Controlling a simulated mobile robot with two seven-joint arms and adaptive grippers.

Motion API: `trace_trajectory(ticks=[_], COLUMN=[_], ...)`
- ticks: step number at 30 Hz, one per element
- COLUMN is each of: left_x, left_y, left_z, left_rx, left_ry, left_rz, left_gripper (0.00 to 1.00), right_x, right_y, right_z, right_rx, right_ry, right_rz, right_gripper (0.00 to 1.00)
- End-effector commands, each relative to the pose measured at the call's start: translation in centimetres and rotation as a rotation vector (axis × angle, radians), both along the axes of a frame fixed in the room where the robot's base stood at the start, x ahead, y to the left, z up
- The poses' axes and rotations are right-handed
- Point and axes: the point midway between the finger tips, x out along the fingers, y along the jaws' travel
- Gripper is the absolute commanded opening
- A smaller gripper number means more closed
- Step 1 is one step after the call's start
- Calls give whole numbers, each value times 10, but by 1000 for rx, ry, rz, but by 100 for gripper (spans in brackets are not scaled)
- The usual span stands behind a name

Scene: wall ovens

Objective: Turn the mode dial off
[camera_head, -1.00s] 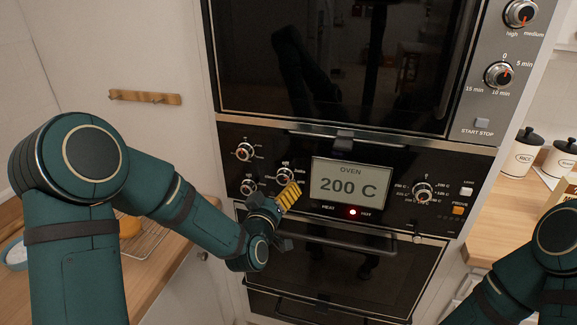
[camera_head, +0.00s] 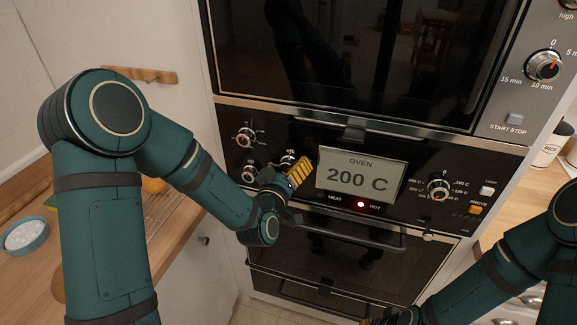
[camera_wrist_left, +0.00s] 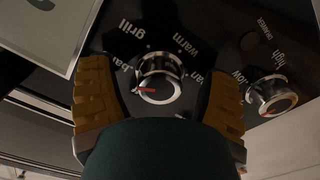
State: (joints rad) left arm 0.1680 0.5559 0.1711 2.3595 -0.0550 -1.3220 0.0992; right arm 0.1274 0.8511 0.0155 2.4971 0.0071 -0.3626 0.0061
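The mode dial (camera_wrist_left: 158,82) is a round chrome knob on the black oven panel, with labels such as "grill", "warm" and "fan" around it. Its red pointer points left in the left wrist view, near a partly hidden label starting "ba". My left gripper (camera_head: 299,172) is at the panel, left of the display; its yellow fingers cover much of the dial in the head view. In the wrist view the fingers stand apart on either side of the dial, with gaps to it. My right gripper (camera_head: 378,321) barely shows at the bottom edge.
The oven display (camera_head: 360,176) reads "200 C", with a red light (camera_head: 361,204) lit beside "HOT". Other knobs are close by, including one (camera_wrist_left: 270,96) beside the right finger in the wrist view. The temperature dial (camera_head: 439,187) is right of the display. Oven handles (camera_head: 350,236) project below.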

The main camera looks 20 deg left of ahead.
Motion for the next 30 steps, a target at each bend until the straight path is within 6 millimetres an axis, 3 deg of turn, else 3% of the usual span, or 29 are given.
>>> trace_trajectory(ticks=[1,5,6,20,30], left_x=[0,0,0,1,1], left_y=[0,0,0,0,0], left_z=[0,0,0,-1,-2], left_rx=[0,0,0,-39,-261], left_ry=[0,0,0,-1,1], left_rz=[0,0,0,0,0], left_gripper=[56,10,8,7,7], right_x=[0,0,0,-2,-12], right_y=[0,0,0,0,2], right_z=[0,0,0,-8,-44], right_rx=[0,0,0,1,6], right_ry=[0,0,0,4,26], right_rz=[0,0,0,4,21], right_gripper=[0,0,0,0,0])
